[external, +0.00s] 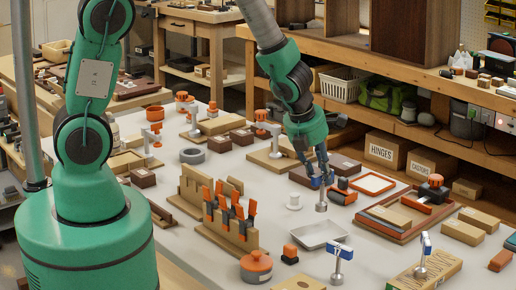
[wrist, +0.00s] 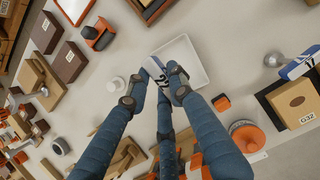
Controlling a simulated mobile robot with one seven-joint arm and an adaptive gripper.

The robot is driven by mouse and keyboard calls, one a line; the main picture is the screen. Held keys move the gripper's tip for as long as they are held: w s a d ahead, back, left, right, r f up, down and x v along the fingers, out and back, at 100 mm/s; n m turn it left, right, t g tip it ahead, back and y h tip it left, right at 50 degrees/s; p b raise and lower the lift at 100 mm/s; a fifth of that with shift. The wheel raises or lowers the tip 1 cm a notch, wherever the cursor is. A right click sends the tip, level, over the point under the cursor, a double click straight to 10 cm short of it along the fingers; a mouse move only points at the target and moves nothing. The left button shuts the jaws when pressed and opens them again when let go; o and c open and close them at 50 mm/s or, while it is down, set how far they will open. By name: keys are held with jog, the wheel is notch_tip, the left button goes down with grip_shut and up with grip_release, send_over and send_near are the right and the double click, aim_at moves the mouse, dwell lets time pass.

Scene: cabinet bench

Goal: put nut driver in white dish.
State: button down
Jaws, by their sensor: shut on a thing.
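My gripper (external: 321,180) is shut on a nut driver with a silver socket (external: 321,207) pointing down, held above the bench. In the wrist view my gripper (wrist: 159,84) has its fingers on either side of the nut driver's white-and-blue labelled handle (wrist: 156,69). The white dish (external: 320,245) is a shallow, square tray, in front of and below the held tool in the external view. In the wrist view the white dish (wrist: 194,50) lies just beyond the fingertips, partly covered by the right finger and the handle. It looks empty where visible.
Similar blue-and-white handled tools (external: 340,262) stand near the bench front. An orange lidded pot (external: 256,267) and a wooden rack of orange-handled clamps (external: 226,222) are left of the dish. A white spool (external: 293,203) stands behind it. A framed wooden tray (external: 390,218) lies right.

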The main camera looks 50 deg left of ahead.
aim_at(319, 201)
jog(key=shift+f+b, duration=1.55)
jog(key=shift+f, duration=0.65)
jog(key=shift+f, duration=0.1)
jog(key=shift+f+b, duration=1.55)
jog(key=shift+f, duration=0.25)
jog(key=shift+f, duration=0.15)
jog(key=c, duration=1.5)
grip_release()
jog(key=shift+c, duration=0.2)
jog(key=p+v, duration=0.8)
jog(key=v, duration=0.4)
